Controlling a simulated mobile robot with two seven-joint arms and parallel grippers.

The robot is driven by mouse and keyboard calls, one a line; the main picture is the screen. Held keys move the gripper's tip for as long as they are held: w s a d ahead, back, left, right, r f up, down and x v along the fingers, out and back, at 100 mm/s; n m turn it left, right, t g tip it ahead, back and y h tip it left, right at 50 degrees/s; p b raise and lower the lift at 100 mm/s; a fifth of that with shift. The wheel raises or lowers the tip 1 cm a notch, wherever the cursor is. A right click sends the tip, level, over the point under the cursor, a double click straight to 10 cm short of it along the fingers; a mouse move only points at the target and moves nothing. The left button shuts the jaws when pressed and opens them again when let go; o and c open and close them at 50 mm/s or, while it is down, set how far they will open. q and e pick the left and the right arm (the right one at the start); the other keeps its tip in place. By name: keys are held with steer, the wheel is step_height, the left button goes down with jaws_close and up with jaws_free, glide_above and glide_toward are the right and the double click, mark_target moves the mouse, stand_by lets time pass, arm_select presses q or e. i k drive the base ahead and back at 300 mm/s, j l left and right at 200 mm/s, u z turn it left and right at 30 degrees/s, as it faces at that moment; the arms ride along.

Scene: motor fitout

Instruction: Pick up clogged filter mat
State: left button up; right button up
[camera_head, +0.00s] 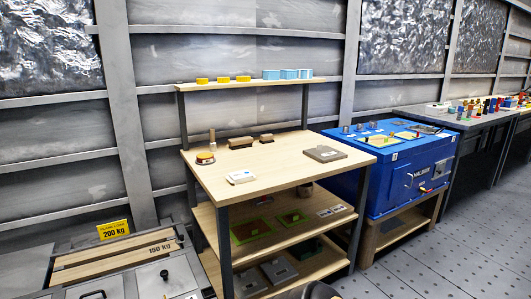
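I cannot tell for sure which thing is the clogged filter mat. A brown mat in a green frame (251,230) lies at the left of the bench's middle shelf. A smaller green-edged piece (292,217) lies to its right. A flat grey-brown pad (325,154) lies on the bench top at its right side. Neither of my grippers shows in this view.
Floor is clear at right front.

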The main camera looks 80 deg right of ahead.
mark_target(324, 154)
steer(key=z, duration=3.05)
